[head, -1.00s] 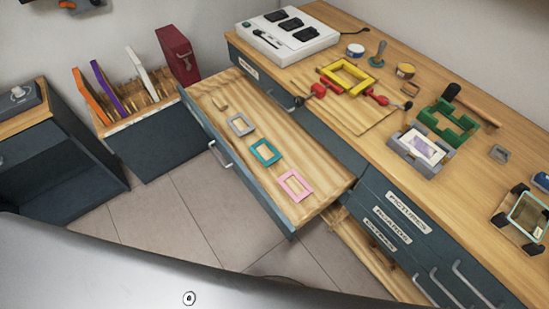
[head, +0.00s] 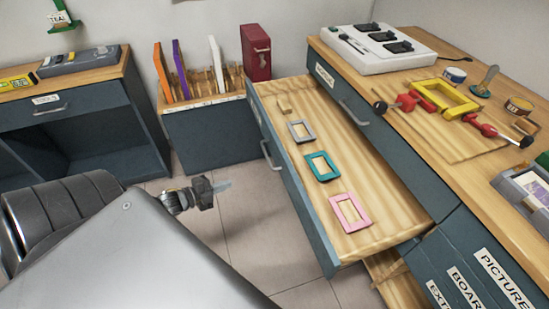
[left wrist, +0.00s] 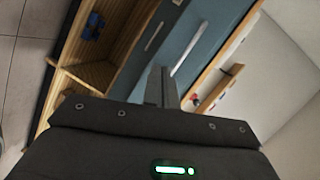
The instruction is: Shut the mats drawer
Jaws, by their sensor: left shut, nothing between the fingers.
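The open drawer (head: 405,217) is pulled far out from the workbench and holds a grey, a teal and a pink mat frame (head: 350,212) in a row, with a small tan piece at its back. Its blue-grey front has a metal handle (head: 271,160); I cannot read a label on that front. My left gripper (head: 222,186) is shut and empty, in the air left of the drawer front and apart from the handle in the picture. Its closed fingers (left wrist: 160,86) also show in the left wrist view, before a blue-grey panel (left wrist: 213,15) with metal handles. My right gripper is not in view.
The workbench top (head: 450,60) holds a white box, a yellow frame with red clamps, and tins. A rack (head: 200,103) with coloured boards and a red binder stands behind the drawer. A tool cabinet (head: 85,125) is at the left. Tiled floor lies open before the drawer.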

